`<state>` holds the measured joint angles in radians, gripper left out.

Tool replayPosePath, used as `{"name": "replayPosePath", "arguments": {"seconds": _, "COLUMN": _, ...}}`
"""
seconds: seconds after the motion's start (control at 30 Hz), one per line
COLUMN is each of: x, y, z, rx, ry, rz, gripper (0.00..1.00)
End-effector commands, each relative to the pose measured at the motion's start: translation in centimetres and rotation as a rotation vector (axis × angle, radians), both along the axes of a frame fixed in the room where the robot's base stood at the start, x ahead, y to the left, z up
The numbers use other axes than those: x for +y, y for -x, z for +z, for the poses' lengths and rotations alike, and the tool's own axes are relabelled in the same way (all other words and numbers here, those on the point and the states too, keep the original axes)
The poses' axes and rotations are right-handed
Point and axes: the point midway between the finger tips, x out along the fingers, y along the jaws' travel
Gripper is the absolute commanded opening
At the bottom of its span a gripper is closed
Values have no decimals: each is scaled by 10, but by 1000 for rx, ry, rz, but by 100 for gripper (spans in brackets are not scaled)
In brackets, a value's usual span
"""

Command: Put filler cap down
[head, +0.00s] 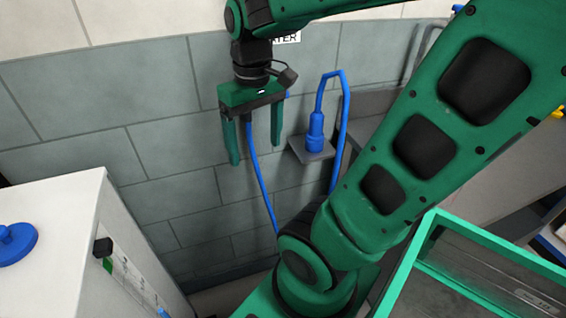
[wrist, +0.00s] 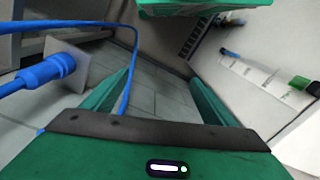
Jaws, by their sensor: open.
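A blue round cap with a raised knob, which looks like the filler cap (head: 14,243), lies on top of the white tank (head: 48,215) at the left edge of the head view. It is partly cut off by the frame, and I cannot tell whether it covers an opening. My gripper (head: 255,155) hangs fingers down in front of the grey wall, well to the right of the cap and apart from it. The gripper is open and empty; its two spread fingers also show in the wrist view (wrist: 162,75). The cap does not show there.
A blue nozzle (head: 315,133) stands on a small grey shelf (head: 300,153) right of my gripper. Its blue hose (head: 262,185) loops down near the fingers. The white tank's side carries a level strip (wrist: 258,75). A partly hidden label (head: 287,38) is on the wall.

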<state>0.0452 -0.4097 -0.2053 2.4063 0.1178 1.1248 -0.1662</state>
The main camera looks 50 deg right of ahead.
Motion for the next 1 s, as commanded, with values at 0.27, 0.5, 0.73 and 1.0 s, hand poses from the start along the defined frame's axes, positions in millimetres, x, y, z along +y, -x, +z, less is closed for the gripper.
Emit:
{"name": "replayPosePath", "arguments": {"seconds": 0.27, "x": -28, "y": 69, "z": -38, "rx": 14, "ry": 15, "rz": -356, "gripper": 79}}
{"name": "replayPosePath", "arguments": {"seconds": 0.5, "x": -30, "y": 74, "z": -41, "rx": 16, "ry": 17, "rz": -385, "gripper": 79}}
{"name": "replayPosePath", "arguments": {"seconds": 0.73, "x": -30, "y": 74, "z": -41, "rx": 16, "ry": 17, "rz": -383, "gripper": 79}}
{"name": "replayPosePath", "arguments": {"seconds": 1.0, "x": -30, "y": 61, "z": -46, "rx": 31, "ry": 21, "rz": -381, "gripper": 79}}
